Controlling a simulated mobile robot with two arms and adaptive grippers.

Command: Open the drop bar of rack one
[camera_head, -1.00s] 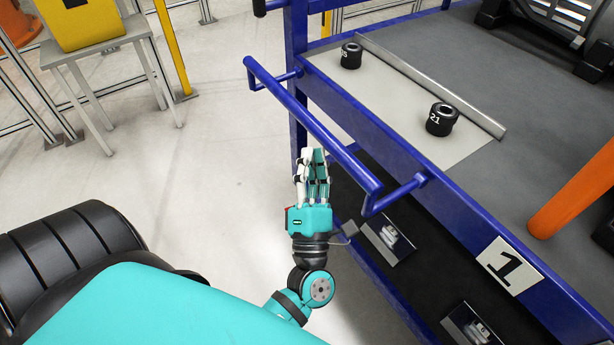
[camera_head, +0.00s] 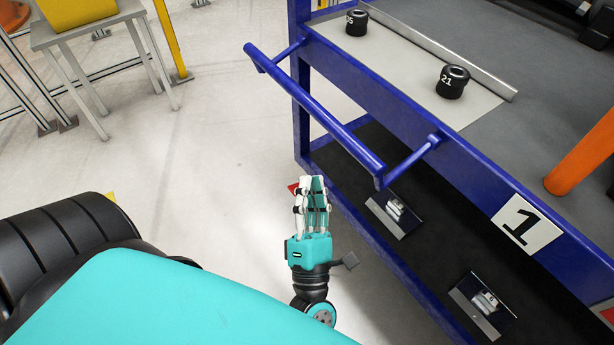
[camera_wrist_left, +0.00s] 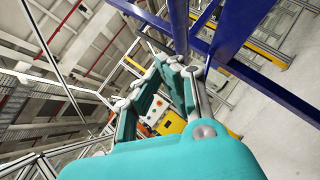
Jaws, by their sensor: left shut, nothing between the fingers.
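Rack one is the blue rack with a "1" plate (camera_head: 526,231) on its front edge. Its blue drop bar (camera_head: 318,116) sticks out from the rack's front on two short arms. My left gripper (camera_head: 313,181) is shut and empty, fingers pointing up the picture. In the head view it shows below the bar, near its middle, with a gap between them. In the left wrist view the teal and white fingers (camera_wrist_left: 170,68) show close up, with blue rack parts (camera_wrist_left: 245,25) above and right of them. My right gripper is in neither view.
Two black cylinders, one marked 21 (camera_head: 453,82), stand on the rack's upper shelf beside a metal strip. A grey table (camera_head: 90,35) with a yellow object stands at upper left. Pale floor left of the rack is clear.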

